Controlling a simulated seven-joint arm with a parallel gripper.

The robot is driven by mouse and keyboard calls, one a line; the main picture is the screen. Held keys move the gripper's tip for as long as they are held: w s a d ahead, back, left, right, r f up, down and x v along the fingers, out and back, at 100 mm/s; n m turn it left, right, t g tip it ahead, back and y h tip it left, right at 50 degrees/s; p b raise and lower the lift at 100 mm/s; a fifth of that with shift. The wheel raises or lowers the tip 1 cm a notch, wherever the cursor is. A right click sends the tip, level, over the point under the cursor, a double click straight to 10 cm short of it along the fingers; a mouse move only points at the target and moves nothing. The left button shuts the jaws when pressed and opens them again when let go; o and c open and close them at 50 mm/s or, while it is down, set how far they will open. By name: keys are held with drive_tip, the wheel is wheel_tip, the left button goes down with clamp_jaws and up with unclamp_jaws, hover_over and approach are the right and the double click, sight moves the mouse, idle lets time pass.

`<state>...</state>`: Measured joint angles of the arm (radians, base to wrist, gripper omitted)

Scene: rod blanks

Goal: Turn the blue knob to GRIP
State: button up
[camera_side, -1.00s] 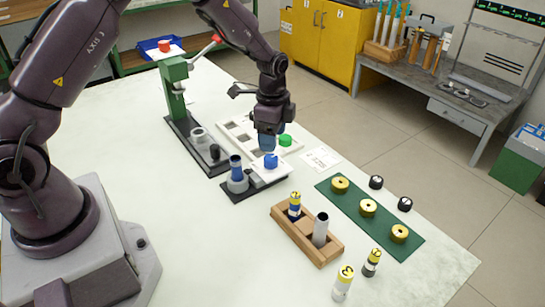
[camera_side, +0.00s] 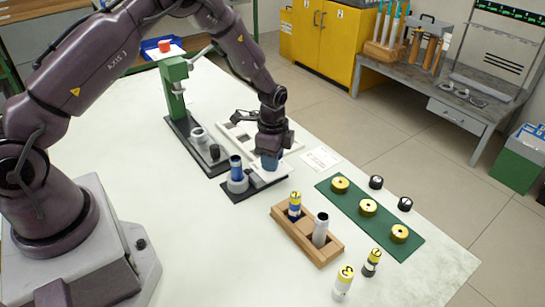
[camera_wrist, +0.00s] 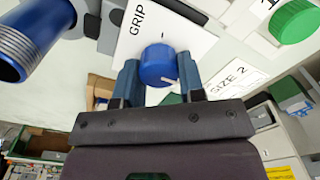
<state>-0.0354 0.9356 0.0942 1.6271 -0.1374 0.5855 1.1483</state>
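The blue knob (camera_wrist: 158,66) stands on a white panel (camera_wrist: 196,40) with the word GRIP on its upper left part in the wrist view. A short dark tick is on the panel above the knob, and a pale mark shows on the knob's lower right. My gripper (camera_wrist: 158,72) has one finger on each side of the knob, very close to it; whether they press on it is unclear. In the side view my gripper (camera_side: 270,161) is down at the white panel (camera_side: 272,174) and hides the knob.
A blue threaded part stands in a grey holder (camera_side: 237,184) just left of the panel. A green knob (camera_wrist: 295,22) and a SIZE 2 card (camera_wrist: 236,86) are near. A green press (camera_side: 175,88), a wooden rack (camera_side: 306,236) and a green mat (camera_side: 368,217) stand around.

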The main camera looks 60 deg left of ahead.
drive_tip(key=shift+n, duration=0.4)
drive_tip(key=n, duration=0.4)
drive_tip(key=shift+w+n, duration=0.1)
drive_tip(key=shift+n, duration=0.3)
drive_tip(key=n, duration=0.5)
drive_tip(key=shift+a, duration=0.15)
drive_tip(key=n, duration=0.5)
drive_tip(key=shift+a+n, duration=0.1)
drive_tip(key=shift+n, duration=0.3)
drive_tip(key=n, duration=0.4)
drive_tip(key=shift+r+n, duration=0.1)
drive_tip(key=shift+n, duration=0.3)
drive_tip(key=shift+a, duration=0.1)
drive_tip(key=o, duration=0.9)
